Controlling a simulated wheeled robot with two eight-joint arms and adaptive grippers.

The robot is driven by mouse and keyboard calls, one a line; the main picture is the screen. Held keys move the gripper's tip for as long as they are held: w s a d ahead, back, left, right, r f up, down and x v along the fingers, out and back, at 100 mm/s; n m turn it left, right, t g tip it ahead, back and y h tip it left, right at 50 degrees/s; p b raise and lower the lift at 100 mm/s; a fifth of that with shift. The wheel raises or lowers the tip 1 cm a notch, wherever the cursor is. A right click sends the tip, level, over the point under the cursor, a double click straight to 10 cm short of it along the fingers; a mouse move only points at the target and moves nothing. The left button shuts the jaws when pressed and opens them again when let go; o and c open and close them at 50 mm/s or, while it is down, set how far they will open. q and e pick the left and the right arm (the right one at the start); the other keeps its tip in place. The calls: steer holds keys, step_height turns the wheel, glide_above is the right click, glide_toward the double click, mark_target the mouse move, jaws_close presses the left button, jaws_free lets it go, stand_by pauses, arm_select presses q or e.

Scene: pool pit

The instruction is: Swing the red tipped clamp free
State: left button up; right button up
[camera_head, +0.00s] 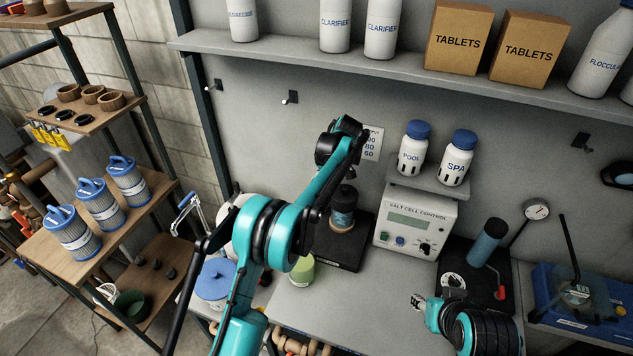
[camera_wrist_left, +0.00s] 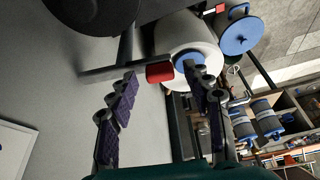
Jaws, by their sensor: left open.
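In the left wrist view a red tip (camera_wrist_left: 160,72) sits at the end of a dark bar (camera_wrist_left: 105,72). Beside the tip is the blue end of a white cylinder (camera_wrist_left: 188,48). My left gripper (camera_wrist_left: 160,105) is open and empty, its purple-padded fingers spread. In the picture the red tip lies above and between the fingertips, apart from the left finger; I cannot tell whether the right finger touches anything. In the head view my left arm hides the red tip, and its gripper cannot be made out. My right arm's end (camera_head: 425,305) is at the lower right, its fingers unclear.
A dark jar (camera_head: 343,208) on a black base, a salt cell control box (camera_head: 418,222) and a blue-lidded tub (camera_head: 215,280) stand near my left arm. Shelves with filters (camera_head: 100,208) are at the left. The bench front centre (camera_head: 355,305) is clear.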

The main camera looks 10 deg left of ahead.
arm_select(q)
steer(key=v, duration=1.2)
